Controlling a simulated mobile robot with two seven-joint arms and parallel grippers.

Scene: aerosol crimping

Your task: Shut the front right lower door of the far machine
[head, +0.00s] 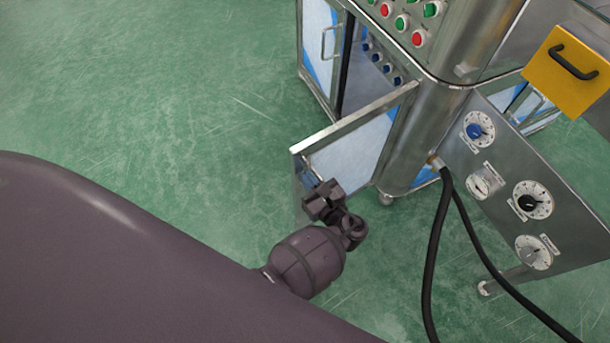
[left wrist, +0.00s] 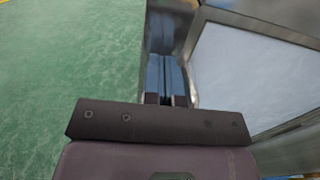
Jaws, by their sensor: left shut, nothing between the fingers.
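The lower door (head: 358,143) of the machine stands open, swung out from the cabinet toward me. It has a metal frame around a pale panel. My left gripper (head: 312,184) is at the door's free outer edge, with its fingers shut and nothing between them. In the left wrist view the blue-padded fingers (left wrist: 166,82) lie side by side next to the door's metal frame, and the pale door panel (left wrist: 250,72) fills the right side. I cannot tell whether the fingers touch the door. My right gripper is not in view.
Another cabinet door with a handle (head: 328,42) is left of the opening. Red and green buttons (head: 401,22) sit above. A grey gauge panel (head: 510,205) and black hoses (head: 436,250) are on the right, near a yellow box (head: 568,72). Green floor (head: 150,90) on the left is clear.

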